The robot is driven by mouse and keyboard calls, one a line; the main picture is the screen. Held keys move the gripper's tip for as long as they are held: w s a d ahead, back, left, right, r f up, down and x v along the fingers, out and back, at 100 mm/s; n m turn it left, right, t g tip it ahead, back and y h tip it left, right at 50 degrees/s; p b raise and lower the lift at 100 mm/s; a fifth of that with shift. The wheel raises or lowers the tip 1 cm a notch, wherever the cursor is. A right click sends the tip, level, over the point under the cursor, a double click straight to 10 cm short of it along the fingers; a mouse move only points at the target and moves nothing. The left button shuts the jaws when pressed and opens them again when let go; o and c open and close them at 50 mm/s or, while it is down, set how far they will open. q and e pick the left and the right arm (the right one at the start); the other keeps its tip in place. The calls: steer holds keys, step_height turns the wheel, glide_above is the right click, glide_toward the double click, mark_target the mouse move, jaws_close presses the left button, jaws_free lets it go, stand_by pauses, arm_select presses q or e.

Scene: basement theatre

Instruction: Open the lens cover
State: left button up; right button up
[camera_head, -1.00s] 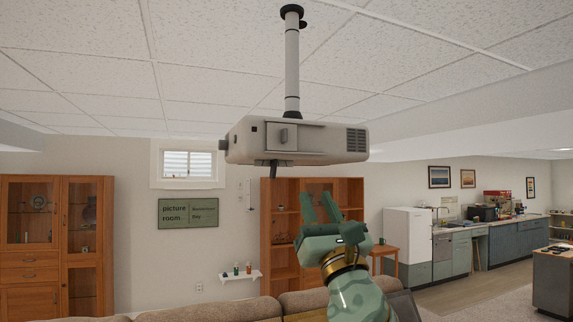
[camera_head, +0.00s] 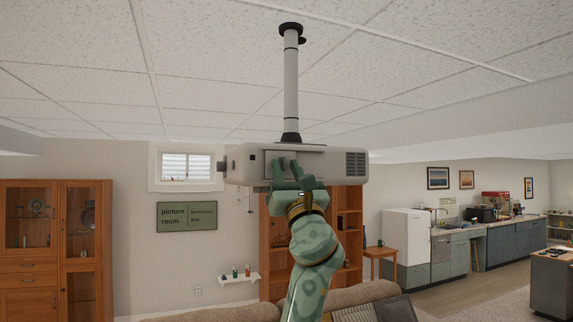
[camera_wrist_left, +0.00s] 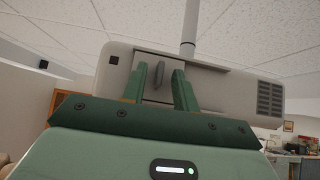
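The pale grey projector (camera_head: 340,166) hangs from the ceiling on a pole. Its front has a cover panel with a small upright grey handle (camera_wrist_left: 158,73), seen in the left wrist view. In the head view my left gripper (camera_head: 287,164) is in front of the projector's left-middle part, its green fingers pointing up and hiding the handle. In the left wrist view the two fingers stand apart, with the handle between them; I cannot tell whether they touch it. The lens is not visible. My right gripper is not in view.
The ceiling pole (camera_head: 291,90) rises from the projector's top. A black knob (camera_head: 221,166) sticks out at its left end. A wooden shelf unit (camera_head: 349,220) stands behind, and a sofa (camera_head: 220,314) lies below. The air on both sides of the projector is clear.

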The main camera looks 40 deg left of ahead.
arm_select(q)
jaws_close()
steer(key=shift+w, duration=0.15)
steer(key=w+d, duration=0.1)
steer(key=w, duration=0.1)
steer(key=w+d, duration=0.1)
steer(key=w, duration=0.1)
steer(key=w+d+b, duration=0.1)
steer(key=w, duration=0.1)
steer(key=shift+w+d, duration=0.2)
steer(key=shift+s+r, duration=0.1)
steer(key=shift+s, duration=0.1)
steer(key=shift+a, duration=0.1)
